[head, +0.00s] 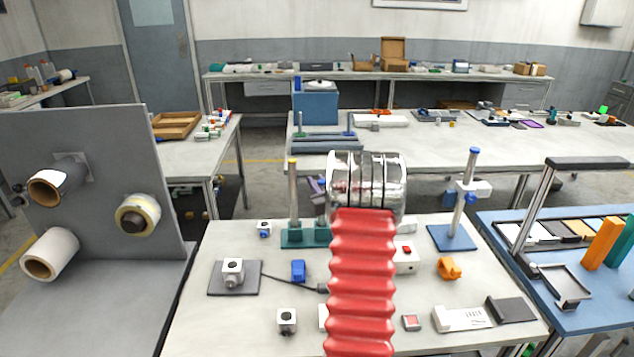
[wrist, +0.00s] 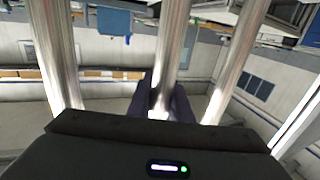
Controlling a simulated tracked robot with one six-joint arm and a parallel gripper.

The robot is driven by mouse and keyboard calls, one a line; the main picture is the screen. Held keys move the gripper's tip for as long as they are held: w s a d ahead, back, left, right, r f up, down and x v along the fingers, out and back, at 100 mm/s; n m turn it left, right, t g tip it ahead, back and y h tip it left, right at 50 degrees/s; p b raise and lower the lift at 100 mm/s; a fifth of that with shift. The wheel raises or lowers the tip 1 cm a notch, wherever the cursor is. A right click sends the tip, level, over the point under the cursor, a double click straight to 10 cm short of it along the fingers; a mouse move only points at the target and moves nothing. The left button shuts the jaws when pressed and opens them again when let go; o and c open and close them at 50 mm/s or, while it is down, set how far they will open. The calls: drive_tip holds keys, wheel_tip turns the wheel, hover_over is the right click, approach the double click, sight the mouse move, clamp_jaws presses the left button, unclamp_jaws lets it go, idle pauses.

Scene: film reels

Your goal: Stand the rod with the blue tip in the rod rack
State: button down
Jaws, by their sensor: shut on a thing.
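In the head view, a green base (head: 291,238), seemingly the rod rack, stands on the near table with an upright yellow-tipped rod (head: 293,195) in it. To its right, a blue-tipped upright post (head: 468,175) with a white clamp stands on a blue plate. My red and chrome arm hides part of the green base, and my gripper is hidden behind it in this view. In the wrist view, my dark gripper fingers (wrist: 165,98) are shut around a shiny metal rod (wrist: 172,45). No blue tip shows on it. Two more shiny bars flank it; I cannot tell what they are.
A small camera-like device (head: 232,268) on a grey plate, a blue block (head: 298,270), an orange clip (head: 449,268) and a white box with a red button (head: 406,257) sit nearby. A grey panel with rolls (head: 92,150) rises left. A blue bench (head: 590,318) stands right.

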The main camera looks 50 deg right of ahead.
drive_tip(key=shift+s+f, duration=0.15)
drive_tip(key=shift+f, duration=1.6)
drive_tip(key=c, duration=1.5)
unclamp_jaws()
drive_tip(key=shift+c, duration=0.2)
drive_tip(key=shift+a, duration=0.1)
drive_tip(key=v, duration=1.3)
drive_tip(key=shift+s+a, duration=0.15)
drive_tip(key=shift+s, duration=0.1)
